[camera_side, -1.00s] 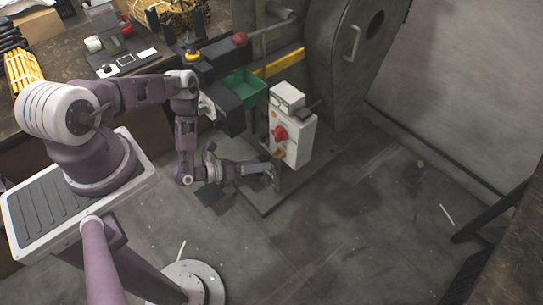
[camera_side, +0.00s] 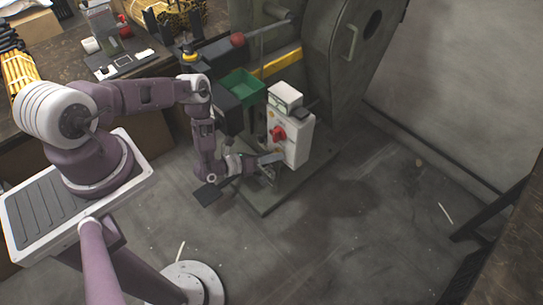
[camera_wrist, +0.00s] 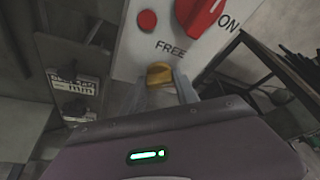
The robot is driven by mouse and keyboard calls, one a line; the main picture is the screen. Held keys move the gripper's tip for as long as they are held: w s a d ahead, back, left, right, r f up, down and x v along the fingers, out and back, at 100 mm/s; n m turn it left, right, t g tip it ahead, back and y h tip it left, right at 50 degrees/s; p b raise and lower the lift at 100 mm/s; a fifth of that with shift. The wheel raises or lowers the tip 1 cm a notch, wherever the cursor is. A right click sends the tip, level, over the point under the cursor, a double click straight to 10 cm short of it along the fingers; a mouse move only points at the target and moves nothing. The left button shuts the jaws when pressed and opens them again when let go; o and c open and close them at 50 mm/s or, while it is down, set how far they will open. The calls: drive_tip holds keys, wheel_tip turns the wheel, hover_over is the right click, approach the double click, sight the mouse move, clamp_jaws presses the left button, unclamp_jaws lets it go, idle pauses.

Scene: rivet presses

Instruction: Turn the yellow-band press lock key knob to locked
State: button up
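The yellow-band press (camera_side: 283,62) stands at the back in the side view. Its white control box (camera_side: 296,140) carries a red rotary knob (camera_side: 278,133), which also shows in the wrist view (camera_wrist: 198,12). Below it, the wrist view shows the yellow key knob (camera_wrist: 160,74), under the word FREE. My gripper (camera_side: 277,161) is at the lower front of the box and hides the key knob in the side view. In the wrist view my gripper's fingers (camera_wrist: 161,86) stand apart, one on each side of the key knob. I cannot tell whether they touch it.
A green bin (camera_side: 243,86) sits left of the box. A red-ball lever (camera_side: 238,39) reaches out above it. A red button (camera_wrist: 147,20) is left of the rotary knob. A workbench (camera_side: 150,75) stands at the left. The floor right of the box is clear.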

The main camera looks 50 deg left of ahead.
clamp_jaws()
drive_tip(key=shift+d+m+g+y, duration=0.15)
drive_tip(key=shift+m+y, duration=0.7)
drive_tip(key=shift+m, duration=0.4)
drive_tip(key=shift+d+m+g+y, duration=0.1)
drive_tip(key=shift+m+g+y, duration=0.05)
drive_tip(key=shift+m+y, duration=0.9)
drive_tip(key=shift+m, duration=0.3)
drive_tip(key=o, duration=1.1)
unclamp_jaws()
